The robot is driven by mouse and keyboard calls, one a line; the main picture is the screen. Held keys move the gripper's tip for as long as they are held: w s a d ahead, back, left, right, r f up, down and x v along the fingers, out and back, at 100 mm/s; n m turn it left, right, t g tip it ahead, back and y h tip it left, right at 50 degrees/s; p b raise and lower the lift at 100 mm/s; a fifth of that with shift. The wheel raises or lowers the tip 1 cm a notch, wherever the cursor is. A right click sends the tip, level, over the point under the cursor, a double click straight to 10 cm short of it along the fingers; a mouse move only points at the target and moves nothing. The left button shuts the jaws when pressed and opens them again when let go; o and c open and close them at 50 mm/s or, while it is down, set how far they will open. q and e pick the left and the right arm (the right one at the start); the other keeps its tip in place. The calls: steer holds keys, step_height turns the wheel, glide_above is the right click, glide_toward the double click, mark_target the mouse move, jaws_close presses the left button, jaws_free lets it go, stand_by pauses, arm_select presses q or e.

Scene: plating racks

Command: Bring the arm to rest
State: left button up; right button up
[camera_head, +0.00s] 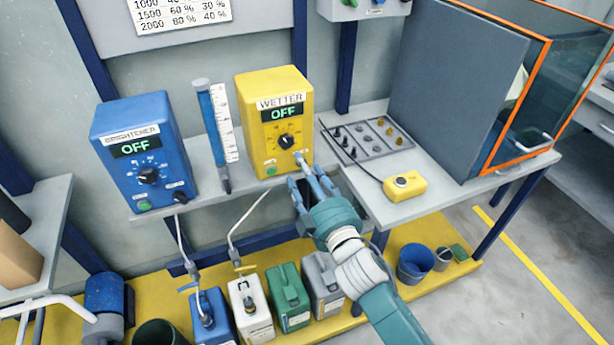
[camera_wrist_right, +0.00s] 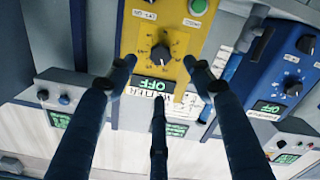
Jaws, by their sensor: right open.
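My right gripper (camera_head: 312,184) is in front of the lower right corner of the yellow WETTER box (camera_head: 272,128), whose display reads OFF. Its fingers are spread, with nothing between them. In the right wrist view the open fingers (camera_wrist_right: 160,85) stand apart in front of the same yellow box (camera_wrist_right: 143,58) and its black knob (camera_wrist_right: 160,54). The box appears upside down there. I cannot tell whether a fingertip touches the box. My left gripper is in neither view.
A blue BRIGHTENER box (camera_head: 140,152), also OFF, stands left on the shelf. A yellow button box (camera_head: 404,186) and a tray of small parts (camera_head: 366,140) lie on the right table. Several canisters, including a green one (camera_head: 288,298), stand below. The grey floor at right is clear.

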steer(key=shift+s+d, duration=0.2)
steer(key=shift+s, duration=0.4)
steer(key=shift+f, duration=0.1)
